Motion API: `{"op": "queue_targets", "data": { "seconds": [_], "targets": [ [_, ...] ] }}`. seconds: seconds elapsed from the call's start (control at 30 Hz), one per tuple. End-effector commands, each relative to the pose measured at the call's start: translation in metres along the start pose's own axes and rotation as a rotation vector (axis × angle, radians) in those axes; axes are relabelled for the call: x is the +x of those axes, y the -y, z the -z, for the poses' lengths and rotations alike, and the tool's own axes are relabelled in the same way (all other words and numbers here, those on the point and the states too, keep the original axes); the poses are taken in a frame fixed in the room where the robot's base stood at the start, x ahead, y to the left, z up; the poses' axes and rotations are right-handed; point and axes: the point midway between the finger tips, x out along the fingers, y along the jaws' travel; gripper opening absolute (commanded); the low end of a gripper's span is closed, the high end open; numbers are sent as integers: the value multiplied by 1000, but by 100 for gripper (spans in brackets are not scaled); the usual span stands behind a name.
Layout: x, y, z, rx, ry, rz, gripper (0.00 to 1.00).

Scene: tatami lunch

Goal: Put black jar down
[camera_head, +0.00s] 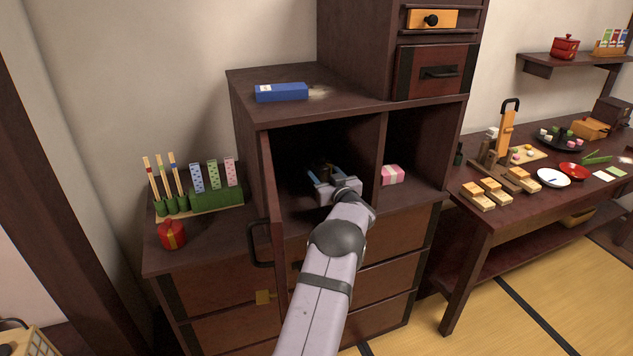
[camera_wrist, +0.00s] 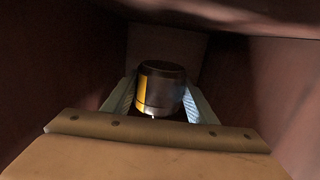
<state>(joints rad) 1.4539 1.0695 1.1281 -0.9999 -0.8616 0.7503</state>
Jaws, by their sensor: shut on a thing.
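My gripper (camera_head: 325,178) reaches into the left, dark compartment of the wooden cabinet (camera_head: 285,218). It is shut on the black jar (camera_wrist: 161,88), which stands upright between the two fingers in the wrist view, with a yellow patch on its left side. In the head view only a small dark part of the jar shows past the fingers.
The compartment's door (camera_head: 272,200) stands open at left. A pink striped box (camera_head: 392,175) sits in the right compartment. A blue box (camera_head: 281,92) lies on the cabinet top. A red round tin (camera_head: 171,234) and green holder (camera_head: 204,198) stand left. The compartment walls are close.

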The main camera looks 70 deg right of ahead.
Motion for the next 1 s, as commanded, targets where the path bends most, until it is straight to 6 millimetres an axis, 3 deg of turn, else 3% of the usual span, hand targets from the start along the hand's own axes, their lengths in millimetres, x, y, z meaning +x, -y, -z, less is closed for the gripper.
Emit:
{"op": "queue_targets", "data": {
  "seconds": [0.23, 0.53, 1.0],
  "targets": [
    [9, -18, 12, 0, -3, -19, 20],
    [10, -20, 14, 1, -1, -23, 20],
    [11, -20, -16, 2, -2, -23, 20]
  ]
}}
